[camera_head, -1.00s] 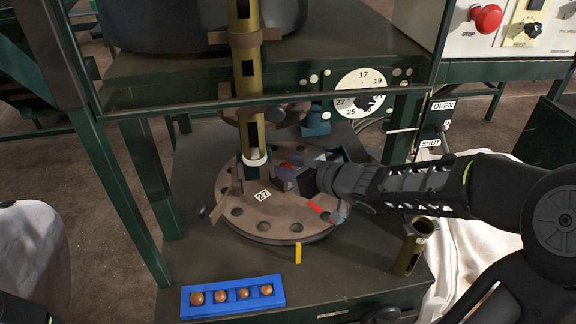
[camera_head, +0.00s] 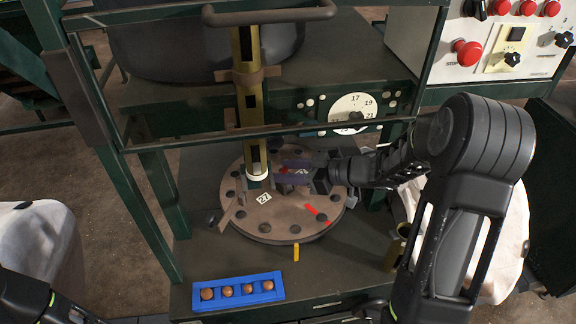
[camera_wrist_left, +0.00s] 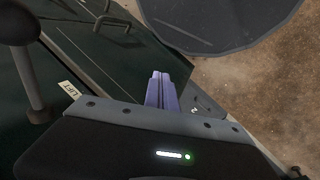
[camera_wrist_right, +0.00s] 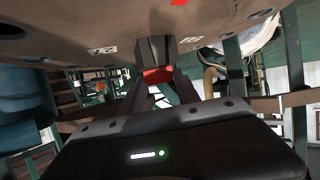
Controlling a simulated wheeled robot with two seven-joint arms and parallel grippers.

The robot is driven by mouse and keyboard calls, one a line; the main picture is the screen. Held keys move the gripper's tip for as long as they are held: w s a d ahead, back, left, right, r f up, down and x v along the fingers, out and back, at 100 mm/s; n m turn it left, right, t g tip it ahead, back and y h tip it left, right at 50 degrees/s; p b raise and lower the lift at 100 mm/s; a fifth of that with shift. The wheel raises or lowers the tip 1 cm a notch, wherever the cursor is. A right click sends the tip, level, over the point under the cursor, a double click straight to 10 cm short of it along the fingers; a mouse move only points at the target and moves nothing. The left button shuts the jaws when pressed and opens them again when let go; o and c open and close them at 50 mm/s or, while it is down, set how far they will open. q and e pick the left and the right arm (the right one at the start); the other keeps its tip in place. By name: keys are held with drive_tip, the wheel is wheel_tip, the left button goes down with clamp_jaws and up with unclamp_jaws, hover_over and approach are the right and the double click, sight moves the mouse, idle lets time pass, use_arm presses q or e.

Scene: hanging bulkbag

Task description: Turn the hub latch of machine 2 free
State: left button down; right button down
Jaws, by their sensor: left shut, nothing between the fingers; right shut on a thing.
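The brown round plate (camera_head: 240,215) of the machine lies flat, with holes around its rim, a "27" tag and a red pointer (camera_head: 314,211). At its hub is a small dark latch with a red part (camera_wrist_right: 157,76), which the right wrist view shows between my fingers. My right gripper (camera_head: 284,172) reaches in from the right and is shut on this latch; the fingers partly hide it, so its exact angle is unclear. My left gripper (camera_wrist_left: 160,92) is shut and empty, away from the plate; only its arm shows at the head view's lower left.
A yellow-brown vertical tube (camera_head: 250,100) stands over the plate, close left of my right gripper. A blue tray (camera_head: 238,292) with several brown balls lies in front. Green frame posts (camera_head: 165,195) and a crossbar (camera_head: 300,132) surround the work space. A numbered dial (camera_head: 352,108) is behind.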

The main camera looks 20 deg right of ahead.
drive_tip(key=shift+r, duration=0.1)
drive_tip(key=c, duration=0.9)
unclamp_jaws()
